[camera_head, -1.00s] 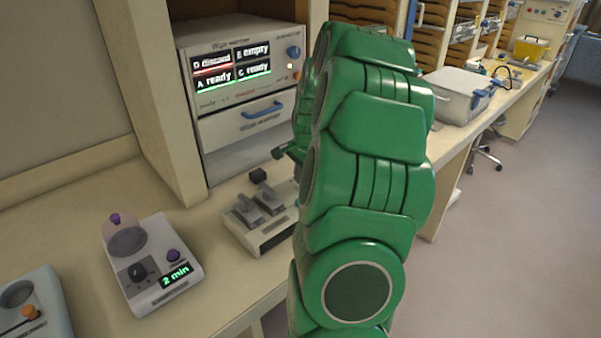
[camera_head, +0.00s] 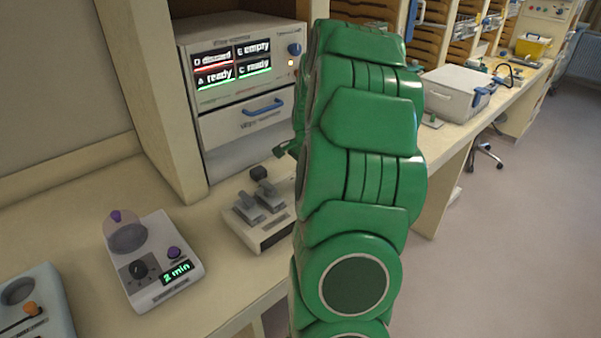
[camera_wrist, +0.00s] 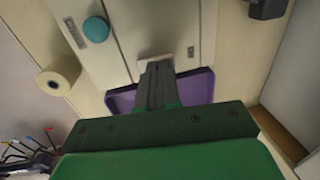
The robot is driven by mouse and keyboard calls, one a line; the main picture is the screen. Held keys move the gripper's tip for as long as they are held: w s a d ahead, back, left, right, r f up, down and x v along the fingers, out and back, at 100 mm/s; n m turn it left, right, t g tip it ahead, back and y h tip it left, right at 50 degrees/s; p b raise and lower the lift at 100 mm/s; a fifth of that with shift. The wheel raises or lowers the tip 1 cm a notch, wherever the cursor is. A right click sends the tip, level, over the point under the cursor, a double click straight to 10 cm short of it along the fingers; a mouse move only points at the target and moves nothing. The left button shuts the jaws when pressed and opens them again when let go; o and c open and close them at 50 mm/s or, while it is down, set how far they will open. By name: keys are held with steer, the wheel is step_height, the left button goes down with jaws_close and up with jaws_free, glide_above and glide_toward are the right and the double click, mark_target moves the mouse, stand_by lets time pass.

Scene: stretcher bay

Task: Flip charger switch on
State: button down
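No part is clearly labelled as the charger or its switch. A grey two-bay unit (camera_head: 262,222) with two grey upright pieces and a black knob stands on the counter left of my green arm; I cannot tell if it is the charger. In the head view my gripper is mostly hidden behind my arm.
A warmer cabinet (camera_head: 245,105) with a lit screen stands behind the unit. A timer device (camera_head: 150,262) reading 2 min is at left. A purple tray (camera_wrist: 190,88) and a pale roll (camera_wrist: 60,76) lie near my gripper. A grey case (camera_head: 455,92) stands farther right.

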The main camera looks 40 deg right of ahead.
steer(key=shift+s, duration=0.35)
steer(key=shift+r, duration=0.55)
step_height(320, 180, up, 12)
steer(key=s, duration=0.3)
steer(key=shift+r, duration=0.25)
steer(key=shift+w, duration=0.1)
steer(key=shift+w+a+r+t, duration=0.1)
steer(key=shift+w+r+t, duration=0.1)
steer(key=shift+w, duration=0.15)
steer(key=shift+w+a+r+t, duration=0.1)
steer(key=shift+w+t, duration=0.1)
steer(key=shift+w, duration=0.15)
steer(key=shift+f, duration=0.1)
